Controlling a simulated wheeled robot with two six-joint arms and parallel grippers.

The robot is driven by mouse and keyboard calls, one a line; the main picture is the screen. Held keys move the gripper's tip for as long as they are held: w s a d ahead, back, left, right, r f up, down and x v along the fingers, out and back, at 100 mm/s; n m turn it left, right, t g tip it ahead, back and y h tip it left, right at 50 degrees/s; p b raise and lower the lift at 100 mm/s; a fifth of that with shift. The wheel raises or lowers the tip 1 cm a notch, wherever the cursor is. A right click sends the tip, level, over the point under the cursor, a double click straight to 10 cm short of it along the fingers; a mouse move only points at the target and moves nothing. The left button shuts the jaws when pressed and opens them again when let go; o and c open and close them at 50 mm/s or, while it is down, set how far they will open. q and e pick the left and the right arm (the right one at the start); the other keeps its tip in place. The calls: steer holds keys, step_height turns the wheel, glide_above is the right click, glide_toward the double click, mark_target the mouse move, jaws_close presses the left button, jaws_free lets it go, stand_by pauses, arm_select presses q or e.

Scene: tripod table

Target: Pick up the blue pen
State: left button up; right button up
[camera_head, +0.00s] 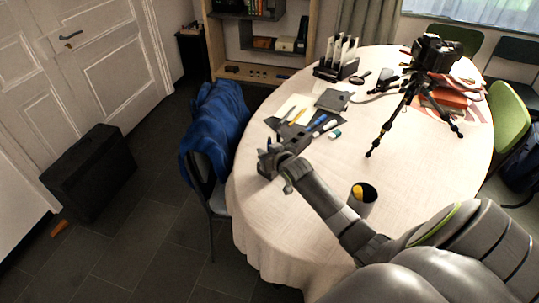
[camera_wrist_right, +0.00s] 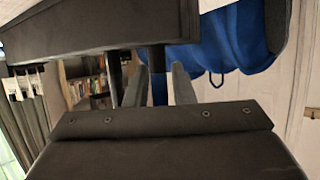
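A small blue stick-like thing, which looks like the blue pen (camera_head: 330,125), lies on the white-covered table (camera_head: 420,180) among the stationery, in the head view. It is up and to the right of my right gripper (camera_head: 268,163), which is low over the near left edge of the table and apart from it. A dark block fills the top of that view. My left gripper is in neither view.
Yellow pencils (camera_head: 297,116), a dark notebook (camera_head: 333,100) and a pen holder (camera_head: 338,66) stand or lie nearby. A cup (camera_head: 361,202) is right of my forearm. A tripod with camera (camera_head: 405,100) stands right. A chair with blue cloth (camera_head: 215,125) is left.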

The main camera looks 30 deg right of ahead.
jaws_close()
